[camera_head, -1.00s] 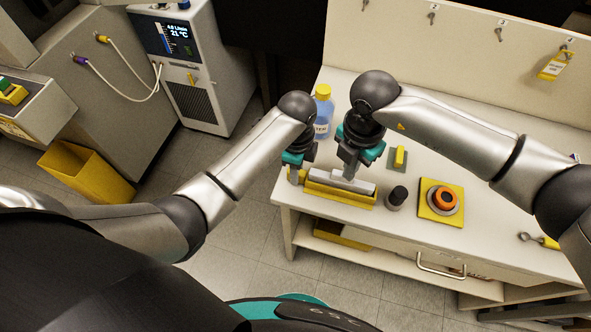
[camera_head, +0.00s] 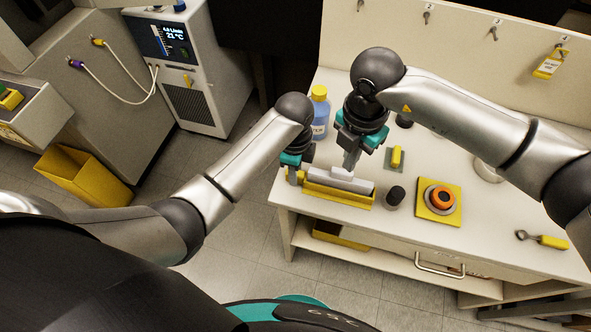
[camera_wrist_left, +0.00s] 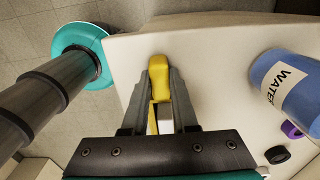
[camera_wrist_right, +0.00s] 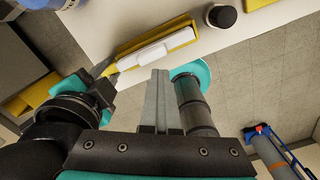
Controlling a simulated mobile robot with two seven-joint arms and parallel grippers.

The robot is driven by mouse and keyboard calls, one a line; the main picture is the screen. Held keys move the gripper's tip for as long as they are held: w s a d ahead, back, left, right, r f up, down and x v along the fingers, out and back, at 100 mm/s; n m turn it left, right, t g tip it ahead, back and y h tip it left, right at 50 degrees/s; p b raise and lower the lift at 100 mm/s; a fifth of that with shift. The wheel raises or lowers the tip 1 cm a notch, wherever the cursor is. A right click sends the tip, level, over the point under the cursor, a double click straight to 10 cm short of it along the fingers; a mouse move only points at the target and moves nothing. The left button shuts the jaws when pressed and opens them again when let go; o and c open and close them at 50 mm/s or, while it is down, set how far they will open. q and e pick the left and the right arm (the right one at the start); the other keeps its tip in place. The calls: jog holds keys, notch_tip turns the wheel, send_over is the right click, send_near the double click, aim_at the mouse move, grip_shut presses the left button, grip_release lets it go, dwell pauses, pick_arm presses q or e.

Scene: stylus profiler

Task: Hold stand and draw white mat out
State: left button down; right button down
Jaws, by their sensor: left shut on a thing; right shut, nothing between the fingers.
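The yellow stand (camera_head: 338,197) sits near the table's front left corner, with a long pale white-grey piece, seemingly the mat (camera_head: 352,184), lying in it. A smaller white block shows at the piece's top in the head view. The right wrist view also shows the stand (camera_wrist_right: 189,23) and the white piece (camera_wrist_right: 180,40). My left gripper (camera_head: 294,178) is shut on the stand's yellow left end, seen between its fingers in the left wrist view (camera_wrist_left: 158,75). My right gripper (camera_head: 349,170) is shut and empty, fingertips just above or beside the white piece; contact cannot be told.
A blue WATER bottle (camera_head: 319,112) with a yellow cap stands behind the stand. A dark round-topped knob (camera_head: 396,195) and an orange ring on a yellow plate (camera_head: 437,215) stand to the right. A yellow-handled tool (camera_head: 552,242) lies further right.

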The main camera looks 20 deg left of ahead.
jog(key=c, duration=1.5)
grip_release()
jog(key=shift+c, duration=0.2)
jog(key=o, duration=0.5)
jog(key=shift+c, duration=0.6)
jog(key=shift+r, duration=2.45)
